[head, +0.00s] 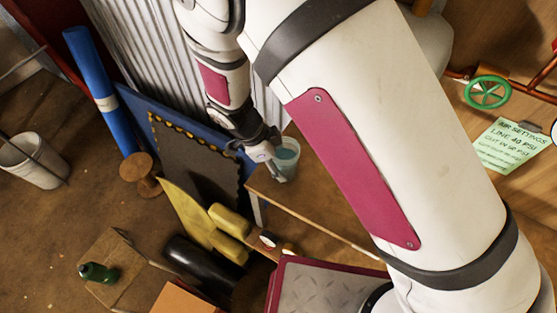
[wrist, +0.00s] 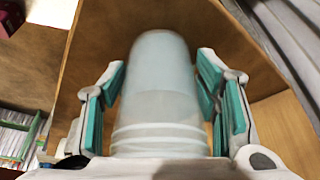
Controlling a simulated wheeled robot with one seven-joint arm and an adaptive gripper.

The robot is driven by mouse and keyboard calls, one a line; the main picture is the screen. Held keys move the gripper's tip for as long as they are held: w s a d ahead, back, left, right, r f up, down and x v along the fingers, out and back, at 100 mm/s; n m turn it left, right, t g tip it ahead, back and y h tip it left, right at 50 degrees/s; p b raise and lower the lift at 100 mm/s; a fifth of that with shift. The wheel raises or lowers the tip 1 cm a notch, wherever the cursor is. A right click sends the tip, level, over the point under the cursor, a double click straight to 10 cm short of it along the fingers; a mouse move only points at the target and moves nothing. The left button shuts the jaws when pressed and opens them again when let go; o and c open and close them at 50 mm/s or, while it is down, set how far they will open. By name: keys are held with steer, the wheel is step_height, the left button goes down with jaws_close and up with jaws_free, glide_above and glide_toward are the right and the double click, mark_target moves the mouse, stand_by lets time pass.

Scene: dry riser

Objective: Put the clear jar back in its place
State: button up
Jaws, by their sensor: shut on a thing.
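The clear jar (head: 287,155) is pale, bluish and see-through. My gripper (head: 270,152) is shut on it, beside a corrugated metal sheet in the head view. In the wrist view the jar (wrist: 160,95) stands between the teal pads of my gripper (wrist: 165,85), with ridged rings at the near end. Its far end points at a brown wooden panel. My arm covers much of the head view, and I cannot tell which spot is the jar's place.
The corrugated sheet (head: 150,50) and a blue roll (head: 100,85) stand near the arm. A green handwheel (head: 488,92) and a handwritten green note (head: 510,145) are at right. A white bucket (head: 35,160) and green bottle (head: 97,272) are at left. Wooden panels (wrist: 130,35) surround the gripper closely.

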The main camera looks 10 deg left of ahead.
steer(key=o, duration=1.4)
steer(key=shift+c, duration=0.2)
steer(key=b+v, duration=0.1)
steer(key=v, duration=1.1)
steer(key=shift+r, duration=0.1)
